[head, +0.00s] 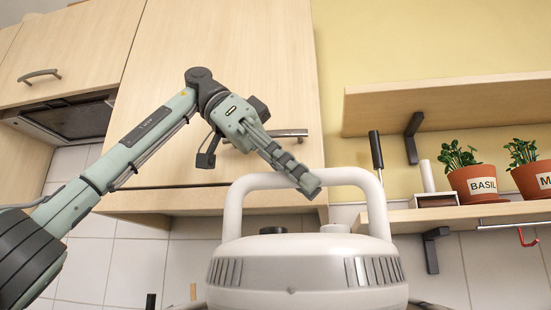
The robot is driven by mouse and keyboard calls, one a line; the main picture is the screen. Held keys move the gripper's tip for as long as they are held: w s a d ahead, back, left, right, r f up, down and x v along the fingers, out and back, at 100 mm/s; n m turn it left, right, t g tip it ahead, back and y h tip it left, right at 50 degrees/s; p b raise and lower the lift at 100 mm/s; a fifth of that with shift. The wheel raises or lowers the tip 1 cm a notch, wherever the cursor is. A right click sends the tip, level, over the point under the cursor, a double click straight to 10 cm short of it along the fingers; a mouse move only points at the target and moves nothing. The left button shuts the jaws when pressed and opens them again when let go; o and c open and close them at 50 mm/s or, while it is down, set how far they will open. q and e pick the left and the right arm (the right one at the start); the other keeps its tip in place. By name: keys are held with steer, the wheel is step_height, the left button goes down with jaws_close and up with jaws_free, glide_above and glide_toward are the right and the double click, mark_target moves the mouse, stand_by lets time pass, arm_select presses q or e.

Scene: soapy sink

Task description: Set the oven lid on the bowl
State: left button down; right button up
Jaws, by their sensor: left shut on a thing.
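The oven lid (308,272) is a big white dome with grey vent slots, a dark knob on top and a tall white loop handle. It fills the lower middle of the head view, and its bottom edge is cut off by the frame. My left arm reaches in from the left and bends down to the lid. My left gripper (308,186) is shut on the lid's handle at its top bar, with dark fingers angled down across it. The bowl is not visible, so I cannot tell how the lid sits relative to it. My right gripper is not in view.
Wooden wall cabinets (215,60) with metal handles hang close behind my arm. At right are an upper shelf (450,100) and a lower shelf (450,216) holding a basil pot (474,183), another potted plant (532,180) and a small box (433,200). A red hook (527,238) hangs below.

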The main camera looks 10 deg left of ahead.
arm_select(q)
steer(key=w+d+f, duration=0.1)
steer(key=w+d, duration=0.1)
steer(key=w+d+f, duration=0.2)
steer(key=shift+d+f, duration=0.2)
steer(key=shift+d, duration=0.15)
steer(key=shift+s+f, duration=0.1)
steer(key=shift+f, duration=1.85)
steer(key=c, duration=1.8)
jaws_free()
steer(key=shift+f, duration=0.2)
steer(key=o, duration=0.4)
steer(key=shift+o, duration=0.2)
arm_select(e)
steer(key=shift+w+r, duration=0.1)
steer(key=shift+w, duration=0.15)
